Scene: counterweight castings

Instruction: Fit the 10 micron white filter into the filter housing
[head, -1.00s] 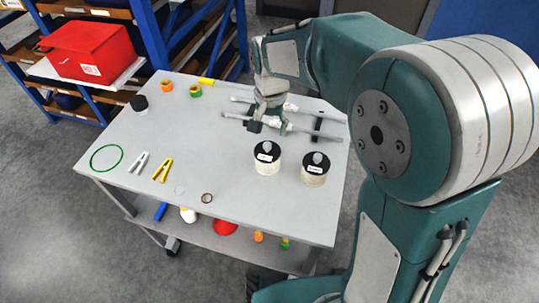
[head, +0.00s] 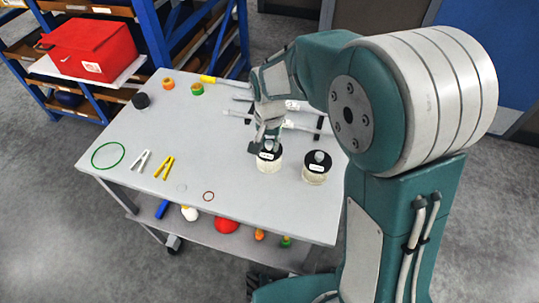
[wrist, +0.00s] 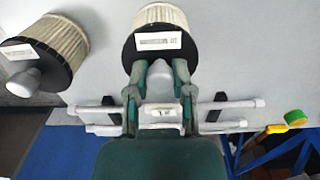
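Two white pleated filters with black caps, grey knobs and white labels stand on the grey cart top. The label print is too small to read. My gripper (head: 265,144) is at the left filter (head: 269,164). The wrist view shows this filter (wrist: 158,16) ahead, with the open fingers (wrist: 159,77) on either side of its knob. I cannot tell whether they touch it. The other filter (head: 317,172) stands apart to the right; it is at the left in the wrist view (wrist: 45,45). I cannot identify a filter housing.
White tubes (wrist: 232,104) on black supports lie behind the filters, partly hidden by my arm. A black cap (head: 140,101), orange and green pieces, a green ring (head: 122,155) and clips (head: 164,168) lie leftward. A red box (head: 93,50) sits on the shelf. The cart's middle is clear.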

